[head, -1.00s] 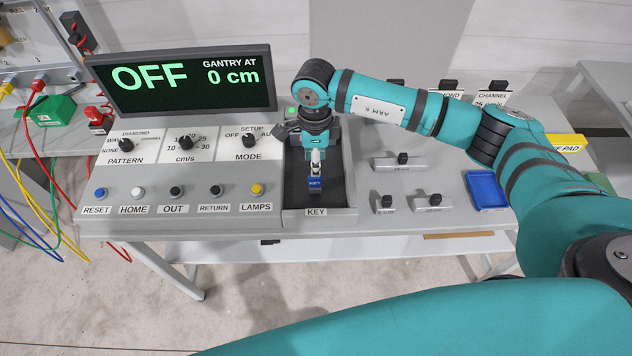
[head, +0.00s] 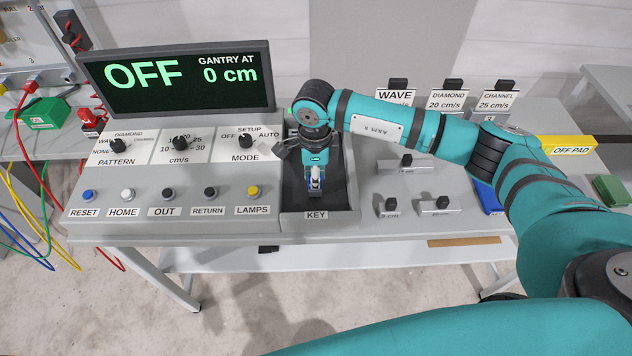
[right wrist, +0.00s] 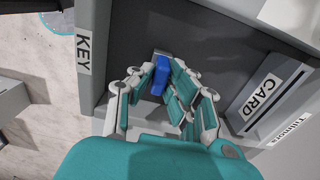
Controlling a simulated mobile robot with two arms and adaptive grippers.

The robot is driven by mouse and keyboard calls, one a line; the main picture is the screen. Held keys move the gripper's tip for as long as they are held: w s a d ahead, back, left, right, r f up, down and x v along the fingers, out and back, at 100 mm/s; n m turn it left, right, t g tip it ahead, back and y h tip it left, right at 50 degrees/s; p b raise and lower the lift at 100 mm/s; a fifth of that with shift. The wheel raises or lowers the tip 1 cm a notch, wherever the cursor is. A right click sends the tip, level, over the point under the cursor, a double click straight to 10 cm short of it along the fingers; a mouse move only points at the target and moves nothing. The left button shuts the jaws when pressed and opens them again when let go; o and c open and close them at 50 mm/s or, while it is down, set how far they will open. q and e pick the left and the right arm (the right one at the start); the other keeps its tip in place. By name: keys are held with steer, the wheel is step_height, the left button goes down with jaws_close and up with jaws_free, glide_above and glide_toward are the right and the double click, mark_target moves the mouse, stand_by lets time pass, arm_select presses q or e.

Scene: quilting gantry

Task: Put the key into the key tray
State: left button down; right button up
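The key tray (head: 296,196) is a dark recess in the console with a KEY label on its front rim. My right gripper (head: 316,187) points down into it near the front. In the right wrist view, the blue key (right wrist: 159,76) sits between the tips of my right gripper (right wrist: 162,82), which look closed on both its sides. The fingers hide part of the key, and I cannot tell whether it touches the tray floor. My left gripper is not in view.
The display (head: 180,83) reads OFF, 0 cm, left of my right arm. Knobs and a button row lie left of the tray. Small labelled blocks (head: 435,205) and a blue tray (head: 488,198) stand to the right. A CARD slot (right wrist: 262,95) is beside the tray.

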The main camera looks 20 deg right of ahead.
jaws_close()
steer(key=shift+r, duration=0.1)
steer(key=shift+r+p, duration=0.65)
steer(key=shift+r, duration=1.1)
